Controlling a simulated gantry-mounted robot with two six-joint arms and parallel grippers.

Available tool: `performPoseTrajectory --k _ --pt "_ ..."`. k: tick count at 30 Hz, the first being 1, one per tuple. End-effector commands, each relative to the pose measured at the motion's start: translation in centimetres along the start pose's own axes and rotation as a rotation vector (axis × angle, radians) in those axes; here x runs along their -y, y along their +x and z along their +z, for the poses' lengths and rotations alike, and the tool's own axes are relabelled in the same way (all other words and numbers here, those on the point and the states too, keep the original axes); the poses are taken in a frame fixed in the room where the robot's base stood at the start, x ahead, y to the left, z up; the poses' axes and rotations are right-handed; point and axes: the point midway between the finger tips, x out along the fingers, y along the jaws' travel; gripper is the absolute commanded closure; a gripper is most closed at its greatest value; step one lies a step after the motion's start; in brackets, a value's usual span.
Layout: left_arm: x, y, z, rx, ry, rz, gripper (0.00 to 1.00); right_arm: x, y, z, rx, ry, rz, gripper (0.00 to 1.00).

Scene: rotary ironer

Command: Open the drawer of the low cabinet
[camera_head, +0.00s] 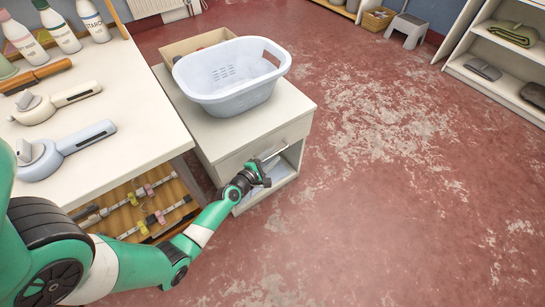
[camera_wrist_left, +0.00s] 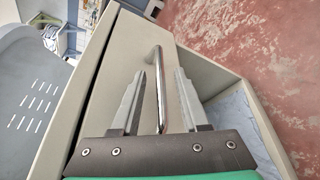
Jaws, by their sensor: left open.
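The low cabinet (camera_head: 301,104) is off-white and stands beside the work table. Its drawer (camera_head: 236,164) has a plain front and looks shut, flush with the cabinet. A shiny metal bar handle (camera_head: 276,152) runs across the drawer front. My left gripper (camera_head: 262,172) is at the drawer front, by the handle. In the left wrist view the fingers of my left gripper (camera_wrist_left: 160,74) are open, with the handle (camera_wrist_left: 161,62) between them and visible gaps on both sides. The drawer front (camera_wrist_left: 122,70) fills the middle of that view. My right gripper does not show.
Below the drawer is an open compartment holding pale blue cloth (camera_wrist_left: 235,118). The work table (camera_head: 132,92) is close on the left. The red floor (camera_head: 400,170) in front is clear.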

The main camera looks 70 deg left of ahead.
Motion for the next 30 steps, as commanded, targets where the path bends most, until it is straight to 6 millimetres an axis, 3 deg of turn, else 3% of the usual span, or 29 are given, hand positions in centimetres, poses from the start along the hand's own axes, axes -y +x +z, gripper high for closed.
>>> performPoseTrajectory --k 5,13,30 --pt "-0.03 0.01 0.04 0.000 0.000 0.000 0.55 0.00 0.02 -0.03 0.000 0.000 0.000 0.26" --pt "-0.03 -0.01 0.04 0.001 0.000 0.000 1.00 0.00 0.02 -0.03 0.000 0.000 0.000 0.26" --pt "-0.03 -0.02 0.05 0.001 0.001 0.000 1.00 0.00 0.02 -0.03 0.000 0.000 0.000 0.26"
